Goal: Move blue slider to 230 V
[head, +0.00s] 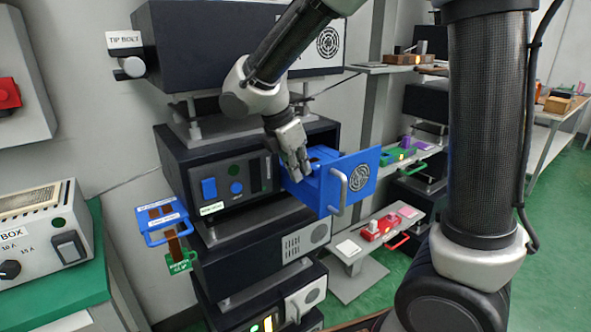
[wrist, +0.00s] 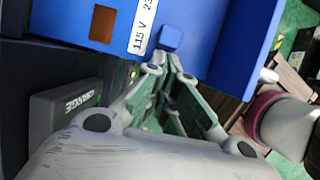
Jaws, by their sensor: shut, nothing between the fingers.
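The blue slider (wrist: 171,38) is a small blue knob on the inside of a pulled-out blue drawer (head: 352,180). In the wrist view it sits beside the "115 V" end of a white label (wrist: 143,27); the label's other end shows "23" and is cut off by the frame. My gripper (wrist: 170,66) is shut and empty, its fingertips just below the slider in the wrist view; I cannot tell whether they touch it. In the head view my gripper (head: 304,172) reaches down into the open drawer and hides the slider.
A brown square (wrist: 103,24) is on the blue drawer beside the label. A grey part marked "ORANGE" (wrist: 70,107) is at the left. A dark cabinet with blue controls (head: 236,187) stands left of the drawer. A dark box (head: 230,45) hangs above.

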